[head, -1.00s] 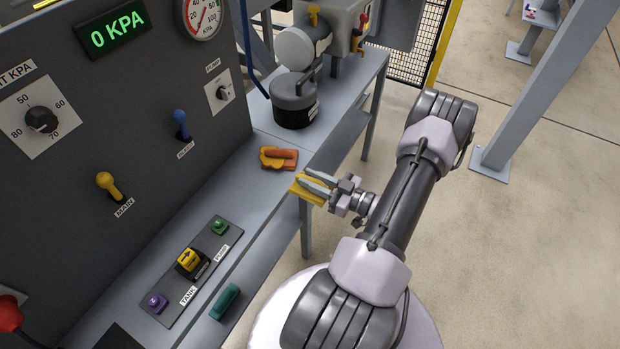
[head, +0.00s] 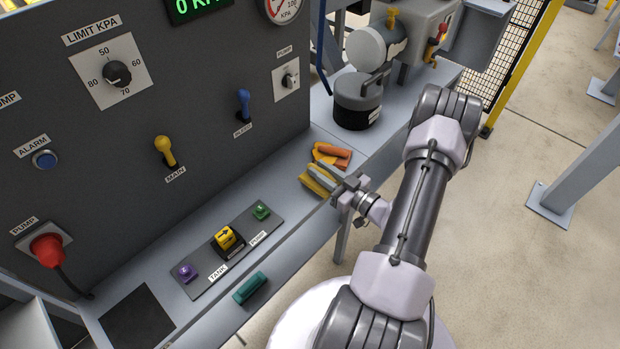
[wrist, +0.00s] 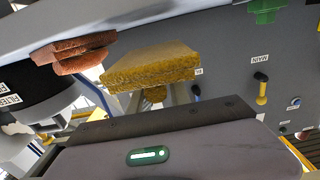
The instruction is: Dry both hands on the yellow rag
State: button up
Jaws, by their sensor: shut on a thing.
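The yellow rag (head: 310,182) is a thick, folded yellow piece at the front part of the bench. My gripper (head: 323,179) is shut on it, with grey fingers along its right side. In the wrist view the rag (wrist: 150,66) is a rough yellow slab ahead of the gripper, and the fingertips are mostly hidden. Whether the rag touches the bench, I cannot tell. Just beyond it lies an orange-brown folded cloth (head: 335,154) with a yellow-orange part under it. It also shows in the wrist view (wrist: 75,52). No human hands are in view.
The bench (head: 290,205) carries a switch plate (head: 215,262) and a green block (head: 251,288) left of my gripper. A dark canister (head: 357,105) stands behind the cloths. The control panel (head: 120,200) with levers and a red plug rises on the left. Open floor lies right.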

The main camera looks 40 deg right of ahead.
aim_at(307, 174)
jog(key=w, duration=0.1)
jog(key=w+a, duration=0.1)
jog(key=w, duration=0.1)
jog(key=shift+w+a+f+b, duration=0.25)
jog(key=shift+w+b, duration=0.1)
jog(key=shift+b, duration=0.05)
jog(key=f+b, duration=0.1)
jog(key=f, duration=0.2)
jog(key=shift+w+a+b, duration=0.1)
jog(key=shift+w+b, duration=0.2)
jog(key=shift+b, duration=0.05)
jog(key=shift+f, duration=0.15)
jog(key=o, duration=0.9)
